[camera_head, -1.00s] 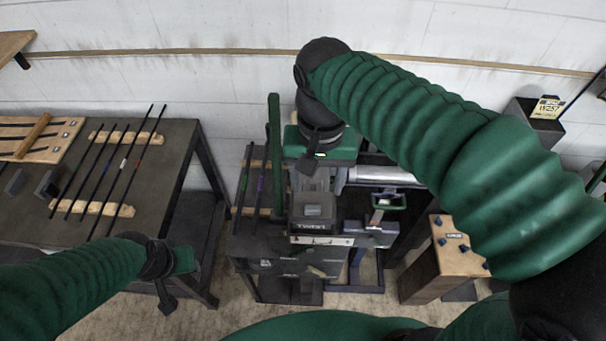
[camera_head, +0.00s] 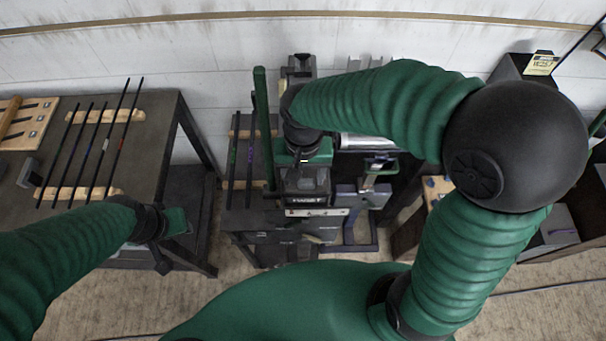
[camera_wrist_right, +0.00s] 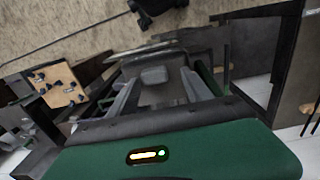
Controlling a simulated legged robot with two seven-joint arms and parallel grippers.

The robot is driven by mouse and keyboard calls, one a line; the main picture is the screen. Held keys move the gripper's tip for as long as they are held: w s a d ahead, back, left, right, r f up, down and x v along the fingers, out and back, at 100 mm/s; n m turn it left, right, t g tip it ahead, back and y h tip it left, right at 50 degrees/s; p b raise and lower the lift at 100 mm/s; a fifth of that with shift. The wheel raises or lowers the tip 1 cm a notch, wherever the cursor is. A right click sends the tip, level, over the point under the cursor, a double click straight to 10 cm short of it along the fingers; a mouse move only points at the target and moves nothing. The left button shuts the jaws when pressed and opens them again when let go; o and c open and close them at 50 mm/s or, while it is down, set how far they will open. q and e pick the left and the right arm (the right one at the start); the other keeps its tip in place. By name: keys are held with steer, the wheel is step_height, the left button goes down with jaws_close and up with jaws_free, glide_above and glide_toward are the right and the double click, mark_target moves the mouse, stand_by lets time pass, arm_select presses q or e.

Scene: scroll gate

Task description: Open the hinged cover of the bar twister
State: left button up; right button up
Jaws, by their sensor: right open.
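The bar twister (camera_head: 330,222) stands in the middle of the head view, a dark machine with a lettered block, its cover (camera_head: 307,199), at its top front. My right gripper (camera_head: 305,172) is directly above and behind this cover, pointing down. In the right wrist view my right gripper (camera_wrist_right: 155,88) is open, its two grey fingers spread on either side of the dark cover (camera_wrist_right: 160,95) with a grey raised block. I cannot tell whether the fingers touch it. The cover looks closed. My left gripper (camera_head: 176,222) is at lower left, away from the machine; its jaws are unclear.
A dark table (camera_head: 150,150) with several thin bars on wooden racks stands at left. A tall green lever (camera_head: 263,125) rises beside the twister's left. A green-handled clamp (camera_head: 380,165) is on its right. A wooden block (camera_wrist_right: 62,85) with dark knobs shows in the wrist view.

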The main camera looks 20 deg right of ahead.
steer(key=shift+s+d+f, duration=0.15)
steer(key=shift+s+f, duration=0.05)
steer(key=shift+f, duration=0.2)
steer(key=shift+s+d+f, duration=0.1)
steer(key=shift+s+d, duration=0.2)
steer(key=shift+d, duration=0.05)
steer(key=shift+w+a, duration=0.2)
steer(key=shift+w, duration=0.05)
steer(key=c, duration=0.8)
steer(key=shift+d, duration=0.1)
jaws_close()
